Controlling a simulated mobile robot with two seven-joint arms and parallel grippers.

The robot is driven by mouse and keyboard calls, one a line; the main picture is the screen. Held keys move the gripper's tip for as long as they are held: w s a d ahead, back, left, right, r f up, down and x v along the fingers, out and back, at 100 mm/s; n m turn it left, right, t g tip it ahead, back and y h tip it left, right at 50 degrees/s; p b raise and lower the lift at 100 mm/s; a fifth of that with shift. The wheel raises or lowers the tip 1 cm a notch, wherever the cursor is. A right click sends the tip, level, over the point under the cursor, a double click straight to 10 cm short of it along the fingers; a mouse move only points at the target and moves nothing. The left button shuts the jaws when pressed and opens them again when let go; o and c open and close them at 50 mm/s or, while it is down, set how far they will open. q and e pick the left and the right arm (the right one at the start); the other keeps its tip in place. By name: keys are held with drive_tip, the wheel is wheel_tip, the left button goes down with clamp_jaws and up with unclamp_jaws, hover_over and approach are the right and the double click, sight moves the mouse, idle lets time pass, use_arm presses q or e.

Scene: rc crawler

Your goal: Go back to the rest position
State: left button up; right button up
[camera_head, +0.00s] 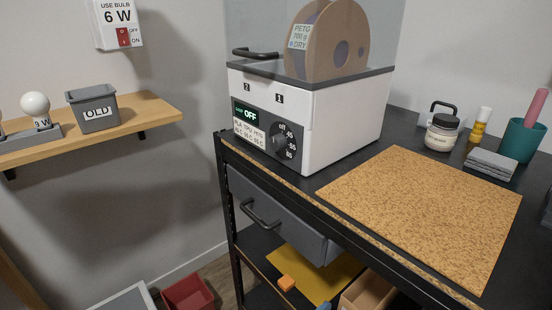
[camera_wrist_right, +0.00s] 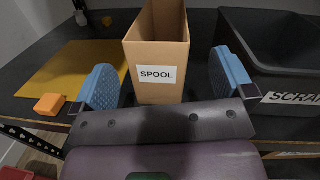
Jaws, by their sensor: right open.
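My right gripper (camera_wrist_right: 164,82) is open in the right wrist view, its two blue ridged finger pads wide apart. A brown cardboard box labelled SPOOL (camera_wrist_right: 157,52) stands just beyond and between the pads on a dark shelf. The pads do not close on it, and nothing is held. In the head view a small blue tip shows at the bottom edge, beside the same box (camera_head: 366,291) on the lower shelf. My left gripper is in neither view.
An orange block (camera_wrist_right: 49,104) lies by a yellow sheet (camera_wrist_right: 85,67) left of the gripper; a black SCRAP bin (camera_wrist_right: 290,75) stands right. Above are a grey drawer (camera_head: 270,215), a filament dryer (camera_head: 330,120) and a cork mat (camera_head: 425,210). A red bin (camera_head: 188,293) is on the floor.

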drive_tip(key=s+d+r+n+t+y+p, duration=0.2)
drive_tip(key=s+r+n+t+y+p, duration=0.3)
drive_tip(key=n, duration=0.7)
drive_tip(key=s+d+r+n+t+y+p, duration=0.1)
drive_tip(key=s+r+n+t+y+p, duration=0.15)
drive_tip(key=r+n+y, duration=0.7)
use_arm(q)
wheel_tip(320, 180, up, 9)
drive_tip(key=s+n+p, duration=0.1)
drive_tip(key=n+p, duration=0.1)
drive_tip(key=p, duration=0.4)
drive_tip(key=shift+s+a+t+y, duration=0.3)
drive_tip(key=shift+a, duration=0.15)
use_arm(e)
drive_tip(key=s+d+f+n+g, duration=0.3)
drive_tip(key=s+d+n+g, duration=0.1)
drive_tip(key=s+n, duration=0.5)
drive_tip(key=s+d+f+n+g, duration=0.3)
drive_tip(key=s+n, duration=0.7)
drive_tip(key=n, duration=0.4)
drive_tip(key=d+g+h, duration=0.1)
drive_tip(key=g, duration=0.1)
drive_tip(key=shift+s+d+f+g, duration=0.2)
drive_tip(key=shift+d+f+g, duration=0.15)
drive_tip(key=shift+d, duration=0.05)
